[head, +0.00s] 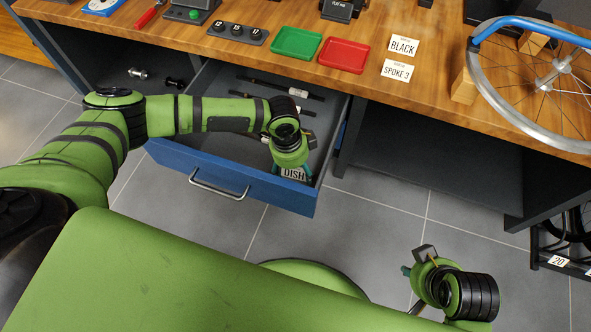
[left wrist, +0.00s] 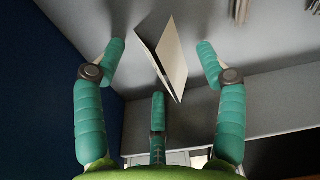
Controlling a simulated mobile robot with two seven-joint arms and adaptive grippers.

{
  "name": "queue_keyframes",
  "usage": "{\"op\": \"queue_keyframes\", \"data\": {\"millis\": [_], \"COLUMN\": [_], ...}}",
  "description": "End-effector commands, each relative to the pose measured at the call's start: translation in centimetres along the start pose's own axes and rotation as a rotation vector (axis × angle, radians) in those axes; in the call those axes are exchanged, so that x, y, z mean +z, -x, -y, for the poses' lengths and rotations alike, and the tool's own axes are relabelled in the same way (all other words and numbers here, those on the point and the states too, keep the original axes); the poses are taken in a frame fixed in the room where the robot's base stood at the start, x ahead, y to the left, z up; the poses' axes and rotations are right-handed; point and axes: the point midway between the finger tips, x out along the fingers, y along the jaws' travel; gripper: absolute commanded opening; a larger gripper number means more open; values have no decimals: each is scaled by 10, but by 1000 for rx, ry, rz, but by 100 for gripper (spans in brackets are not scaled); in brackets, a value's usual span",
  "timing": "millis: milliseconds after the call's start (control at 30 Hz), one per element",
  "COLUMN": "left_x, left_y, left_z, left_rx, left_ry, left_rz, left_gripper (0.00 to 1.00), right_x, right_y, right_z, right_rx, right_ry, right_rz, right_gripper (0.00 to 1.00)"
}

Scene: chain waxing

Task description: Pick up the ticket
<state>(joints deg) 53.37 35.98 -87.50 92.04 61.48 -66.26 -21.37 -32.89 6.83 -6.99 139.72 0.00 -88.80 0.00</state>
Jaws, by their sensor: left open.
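The ticket (head: 293,174) is a white card reading "DISH" in the open blue drawer (head: 230,181), near its front right corner. In the left wrist view the card (left wrist: 172,58) shows as a pale, slanted, folded-looking piece between my spread fingers, with gaps on both sides. My left gripper (head: 292,167) points down into the drawer, open around the card and not clamped on it. My right gripper (head: 412,268) hangs low over the floor at the lower right. Its fingers are mostly hidden.
The wooden bench top (head: 375,90) lies above the drawer. It holds a green tray (head: 297,43), a red tray (head: 344,55), cards reading "BLACK" (head: 403,46) and "SPOKE 3" (head: 396,70), and a wheel (head: 480,80). Dark rods (head: 280,88) lie farther back in the drawer.

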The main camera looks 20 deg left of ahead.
Motion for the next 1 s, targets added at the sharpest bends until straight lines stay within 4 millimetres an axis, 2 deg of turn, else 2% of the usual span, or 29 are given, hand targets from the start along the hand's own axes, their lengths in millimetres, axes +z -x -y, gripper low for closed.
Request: {"op": "queue_keyframes", "data": {"millis": [167,200,300,400,833,967,1000], "left_x": [0,0,0,0,0,-1,-2], "left_y": [0,0,0,0,1,8,12], "left_z": [0,0,0,0,0,0,0], "left_rx": [0,0,0,0,1,1,0], "left_ry": [0,0,0,0,0,1,0], "left_rz": [0,0,0,0,1,0,-1], "left_gripper": [72,60,42,30,28,28,28], "right_x": [0,0,0,0,0,-2,-1], "right_y": [0,0,0,0,1,0,-6], "right_z": [0,0,0,0,0,0,0], "right_rx": [0,0,0,0,0,0,0], "right_ry": [0,0,0,0,0,0,1], "right_rz": [0,0,0,0,0,-4,2], "right_gripper": [30,30,30,30,30,30,30]}}
